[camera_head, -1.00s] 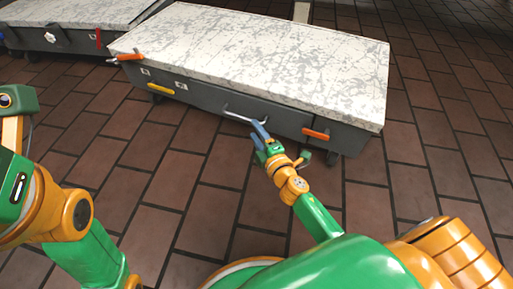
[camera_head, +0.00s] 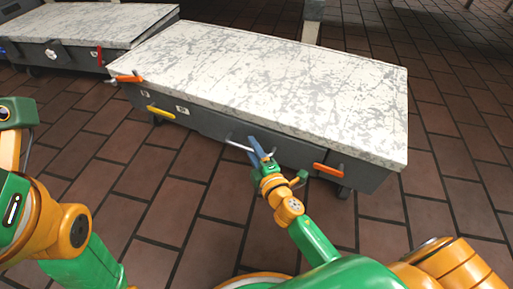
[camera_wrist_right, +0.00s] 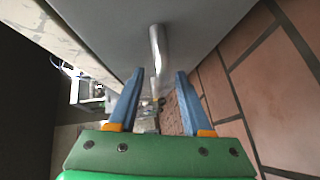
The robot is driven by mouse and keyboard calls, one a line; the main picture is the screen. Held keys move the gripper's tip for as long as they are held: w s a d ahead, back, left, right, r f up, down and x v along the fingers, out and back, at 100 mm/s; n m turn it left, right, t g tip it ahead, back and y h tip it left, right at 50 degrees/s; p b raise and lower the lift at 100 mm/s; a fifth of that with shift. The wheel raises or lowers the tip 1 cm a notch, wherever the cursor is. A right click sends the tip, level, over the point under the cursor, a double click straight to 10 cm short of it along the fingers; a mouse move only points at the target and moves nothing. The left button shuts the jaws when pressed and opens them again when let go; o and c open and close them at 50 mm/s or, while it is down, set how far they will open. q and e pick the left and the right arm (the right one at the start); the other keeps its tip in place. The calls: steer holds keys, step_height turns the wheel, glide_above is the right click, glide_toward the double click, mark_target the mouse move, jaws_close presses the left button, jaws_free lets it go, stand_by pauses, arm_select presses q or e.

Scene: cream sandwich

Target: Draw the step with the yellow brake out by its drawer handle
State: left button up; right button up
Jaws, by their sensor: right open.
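The step (camera_head: 380,120), with a marbled white top and dark grey sides, stands on the floor ahead. Its yellow brake (camera_head: 160,112) is near the left end of the front face. The silver drawer handle (camera_head: 238,146) is a bar near the middle of that face. My right gripper (camera_head: 260,152) is open at the handle's right part. In the right wrist view, the handle (camera_wrist_right: 157,45) lies ahead of and between the blue fingertips of the gripper (camera_wrist_right: 160,74); contact cannot be told. My left arm is at the left edge; its fingers are out of view.
An orange lever (camera_head: 328,170) sticks out right of the handle, and another orange lever (camera_head: 126,79) is at the left corner. A second marbled step (camera_head: 75,20) with a red lever (camera_head: 100,56) stands at the back left. Brick-tiled floor (camera_head: 200,190) in front is clear.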

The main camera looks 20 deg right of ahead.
steer(key=shift+w, duration=0.15)
jaws_close()
stand_by(1.4)
